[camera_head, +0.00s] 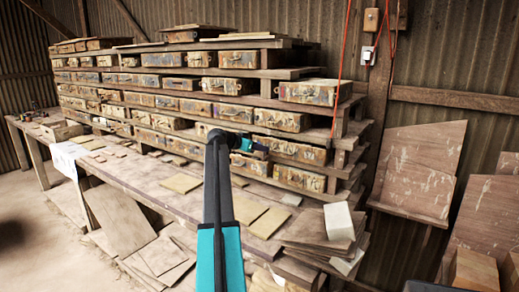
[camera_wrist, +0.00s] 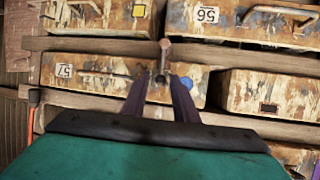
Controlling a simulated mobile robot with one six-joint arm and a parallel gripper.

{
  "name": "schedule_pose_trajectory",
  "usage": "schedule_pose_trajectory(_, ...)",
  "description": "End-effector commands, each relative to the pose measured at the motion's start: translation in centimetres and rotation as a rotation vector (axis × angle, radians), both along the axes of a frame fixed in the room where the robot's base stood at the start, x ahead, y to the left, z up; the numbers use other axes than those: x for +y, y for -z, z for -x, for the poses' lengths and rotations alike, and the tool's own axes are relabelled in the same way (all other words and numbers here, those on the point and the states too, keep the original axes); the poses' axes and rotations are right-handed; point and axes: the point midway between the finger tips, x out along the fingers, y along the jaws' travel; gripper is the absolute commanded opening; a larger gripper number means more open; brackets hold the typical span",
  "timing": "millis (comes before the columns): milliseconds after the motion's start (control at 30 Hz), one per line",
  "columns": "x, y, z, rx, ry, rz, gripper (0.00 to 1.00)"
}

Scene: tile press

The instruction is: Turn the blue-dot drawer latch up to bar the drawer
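The blue dot (camera_wrist: 186,83) is on the front of the drawer labelled 57 (camera_wrist: 100,68), partly behind my right finger. The latch (camera_wrist: 164,52) is a narrow brown piece with a rounded end, pointing up across the wooden rail above that drawer in the wrist view. My gripper (camera_wrist: 160,76) is at the drawer front, its two dark fingers on either side of the latch's lower part. A gap shows between the fingers, so it looks open; contact with the latch is unclear. In the head view my gripper (camera_head: 250,145) reaches the rack and hides the latch.
A drawer labelled 56 (camera_wrist: 240,18) with a bar handle is above right, and another drawer (camera_wrist: 265,95) is to the right. The bench (camera_head: 150,178) below the rack holds loose tiles. A red cord (camera_head: 341,70) hangs at right.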

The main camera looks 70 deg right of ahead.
Motion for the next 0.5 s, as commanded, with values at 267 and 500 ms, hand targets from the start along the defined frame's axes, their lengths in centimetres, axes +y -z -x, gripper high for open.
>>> schedule_pose_trajectory(267,0.0,0.0,0.0,0.001,0.0,0.001,0.26)
schedule_pose_trajectory(500,1.2,-0.5,-0.5,0.0,-0.001,0.001,0.26)
